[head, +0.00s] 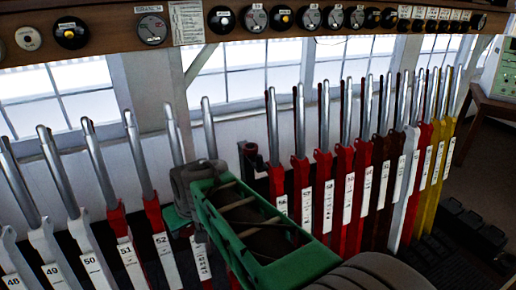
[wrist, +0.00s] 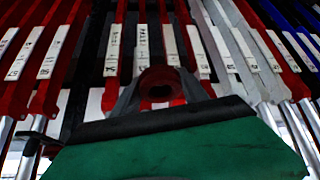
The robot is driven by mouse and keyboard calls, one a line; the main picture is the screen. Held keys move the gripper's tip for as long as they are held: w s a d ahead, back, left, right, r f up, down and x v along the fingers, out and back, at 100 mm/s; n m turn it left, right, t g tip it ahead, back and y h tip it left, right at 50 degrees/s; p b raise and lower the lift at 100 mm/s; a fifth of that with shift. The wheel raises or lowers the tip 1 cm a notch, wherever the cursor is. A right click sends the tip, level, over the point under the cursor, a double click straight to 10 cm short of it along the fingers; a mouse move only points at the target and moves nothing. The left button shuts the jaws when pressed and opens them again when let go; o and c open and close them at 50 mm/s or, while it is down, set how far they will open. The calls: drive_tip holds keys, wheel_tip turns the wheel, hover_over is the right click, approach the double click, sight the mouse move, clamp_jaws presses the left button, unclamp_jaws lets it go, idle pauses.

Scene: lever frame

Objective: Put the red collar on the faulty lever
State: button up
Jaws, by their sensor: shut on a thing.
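The red collar (head: 250,147) shows in the wrist view (wrist: 160,74) as a dark red ring with its open end facing the camera. My gripper (wrist: 160,88) is shut on it, one finger on each side. In the head view my green and grey arm reaches in among the levers and hides most of the gripper. Behind the collar in the wrist view are red levers with white number plates (wrist: 141,50). No lever is visibly marked as faulty. The collar appears apart from the levers, but its exact distance from them is unclear.
A row of close-set levers with bright steel handles runs across the head view: red ones (head: 322,190), white ones (head: 48,245) and yellow ones (head: 430,190). A wooden shelf with dials (head: 235,22) hangs above. A table (head: 490,100) stands at the far right.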

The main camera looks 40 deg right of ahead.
drive_tip(key=w+d+r+p, duration=0.1)
drive_tip(key=d+r, duration=0.3)
drive_tip(key=d, duration=0.3)
drive_tip(key=w+d+r+p, duration=0.15)
drive_tip(key=d+r, duration=0.25)
drive_tip(key=d, duration=0.4)
drive_tip(key=p, duration=0.5)
approach(261, 157)
drive_tip(key=w+f, duration=0.2)
drive_tip(key=w, duration=0.1)
drive_tip(key=shift+w+a+f, duration=0.15)
drive_tip(key=shift+w+f, duration=0.15)
drive_tip(key=shift+w, duration=0.05)
drive_tip(key=shift+w+d+f+p, duration=0.2)
drive_tip(key=shift+w+p, duration=0.2)
drive_tip(key=shift+w, duration=0.25)
drive_tip(key=shift+s+f, duration=0.1)
drive_tip(key=shift+f, duration=0.05)
drive_tip(key=shift+f+b, duration=2.55)
drive_tip(key=shift+f, duration=0.7)
drive_tip(key=shift+c, duration=0.2)
drive_tip(key=shift+o, duration=0.2)
